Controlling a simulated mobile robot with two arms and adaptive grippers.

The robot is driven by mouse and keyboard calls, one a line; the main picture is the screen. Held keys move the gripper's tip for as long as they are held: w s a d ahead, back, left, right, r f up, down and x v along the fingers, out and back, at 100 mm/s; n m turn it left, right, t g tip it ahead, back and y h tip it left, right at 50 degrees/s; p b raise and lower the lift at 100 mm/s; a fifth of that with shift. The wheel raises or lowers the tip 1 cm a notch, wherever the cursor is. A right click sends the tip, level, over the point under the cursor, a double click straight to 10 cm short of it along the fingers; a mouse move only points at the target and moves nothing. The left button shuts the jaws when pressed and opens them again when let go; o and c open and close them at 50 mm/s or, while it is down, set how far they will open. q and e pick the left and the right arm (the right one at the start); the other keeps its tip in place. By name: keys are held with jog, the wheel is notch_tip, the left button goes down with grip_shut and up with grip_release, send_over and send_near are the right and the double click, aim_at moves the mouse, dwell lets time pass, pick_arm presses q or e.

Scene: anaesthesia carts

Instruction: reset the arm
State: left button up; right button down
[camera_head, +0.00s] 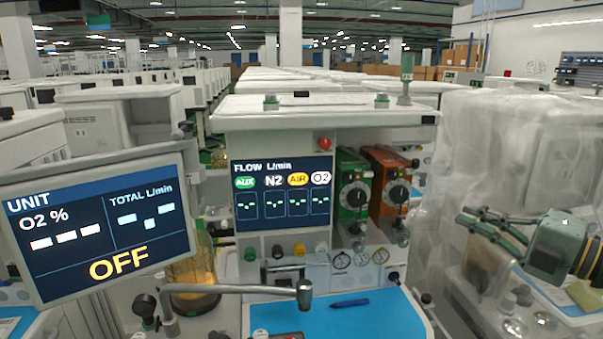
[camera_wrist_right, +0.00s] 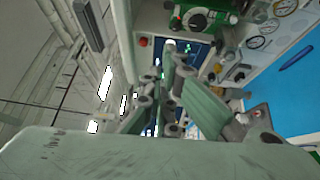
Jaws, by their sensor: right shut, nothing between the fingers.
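My right gripper (camera_head: 468,218) is at the right side of the head view, its greenish fingers pointing left. It is shut and empty, in front of a cart wrapped in clear plastic. It is apart from the central anaesthesia machine (camera_head: 325,108). In the right wrist view the gripper (camera_wrist_right: 172,58) reaches away from the camera, with part of the machine's front behind it. My left gripper is not in view.
A tilted monitor (camera_head: 100,225) reading OFF stands at the left. The plastic-wrapped cart (camera_head: 520,130) is close to my right arm. A blue work surface (camera_head: 375,318) holds a blue pen (camera_head: 349,303). A jointed metal arm (camera_head: 235,289) crosses the machine's lower front.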

jog(key=s+a+f+m+h, duration=0.2)
jog(key=f+m+h, duration=0.55)
jog(key=f, duration=0.65)
jog(key=s+a+f+m+h, duration=0.2)
jog(key=s+f+m+h, duration=0.15)
jog(key=f+m, duration=0.85)
jog(key=s+a+f+m+g, duration=0.2)
jog(key=s+a+f+g, duration=0.15)
jog(key=s+f, duration=0.4)
jog(key=s+a+f+m+g, duration=0.15)
jog(key=s+f+g, duration=0.25)
jog(key=s, duration=0.6)
jog(key=s+a+f+m+g, duration=0.1)
jog(key=s+a+f+g, duration=0.2)
jog(key=s+f, duration=0.45)
jog(key=s+f+g, duration=0.2)
jog(key=s+f, duration=0.1)
jog(key=f, duration=2.2)
jog(key=s+d+f, duration=0.1)
jog(key=s+f, duration=0.7)
jog(key=s+d+f+h, duration=0.1)
jog(key=s+d+f, duration=0.1)
jog(key=s+f, duration=0.6)
jog(key=shift+s+d+g, duration=0.3)
jog(key=shift+s+g, duration=0.05)
jog(key=shift+s, duration=0.1)
